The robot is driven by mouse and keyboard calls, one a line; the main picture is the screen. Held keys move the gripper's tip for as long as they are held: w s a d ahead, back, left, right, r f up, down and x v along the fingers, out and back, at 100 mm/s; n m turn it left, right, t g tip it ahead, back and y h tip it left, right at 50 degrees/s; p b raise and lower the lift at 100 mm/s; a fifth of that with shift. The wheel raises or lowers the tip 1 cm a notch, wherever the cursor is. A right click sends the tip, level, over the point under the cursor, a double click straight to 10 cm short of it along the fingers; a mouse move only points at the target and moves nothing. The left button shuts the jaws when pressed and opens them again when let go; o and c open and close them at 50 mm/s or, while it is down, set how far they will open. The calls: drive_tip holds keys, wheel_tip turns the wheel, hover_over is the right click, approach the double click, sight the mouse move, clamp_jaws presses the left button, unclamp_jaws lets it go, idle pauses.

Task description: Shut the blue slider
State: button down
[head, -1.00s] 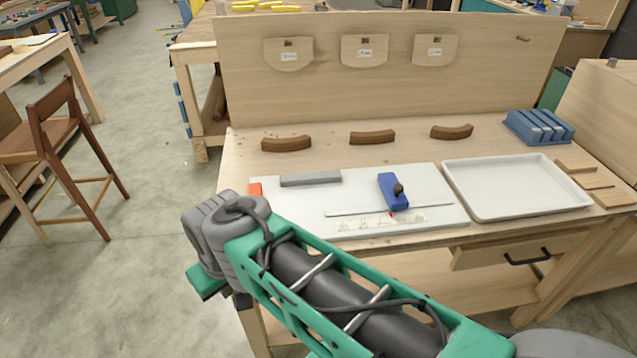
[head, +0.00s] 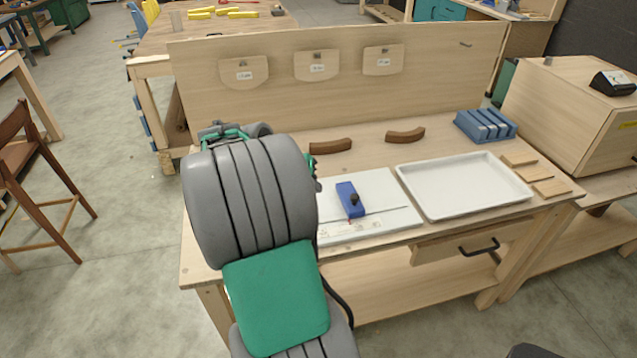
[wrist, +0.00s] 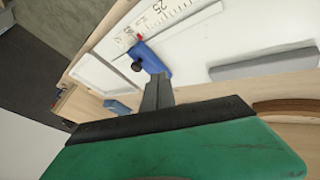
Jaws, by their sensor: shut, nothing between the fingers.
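The blue slider (head: 350,200) sits on the white board (head: 388,193), on a thin slot above a printed scale. It has a black knob on top and a red mark at its near end. In the wrist view the blue slider (wrist: 154,63) lies just beyond the fingertips of my gripper (wrist: 157,86). The fingers are together with nothing between them, and I cannot tell whether they touch the slider. In the head view my arm hides the gripper and the left part of the board.
A white tray (head: 463,186) stands right of the board. A blue slotted block (head: 485,126) and wooden tiles (head: 536,175) lie at the right. Brown curved pieces (head: 405,135) lie behind the board. A grey bar (wrist: 262,62) on the board shows in the wrist view.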

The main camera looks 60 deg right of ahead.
sight(349, 201)
drive_tip(key=p+x, duration=0.1)
drive_tip(key=x, duration=0.6)
drive_tip(key=shift+s+d+f, duration=0.15)
drive_tip(key=shift+d+f, duration=0.05)
drive_tip(key=s, duration=0.1)
drive_tip(key=s+d+p, duration=0.1)
drive_tip(key=shift+s+d+r, duration=0.2)
drive_tip(key=shift+s, duration=0.05)
drive_tip(key=shift+s+d+p, duration=0.15)
drive_tip(key=shift+s+p, duration=0.15)
drive_tip(key=shift+p, duration=0.05)
drive_tip(key=shift+d+f, duration=0.1)
drive_tip(key=shift+f, duration=0.05)
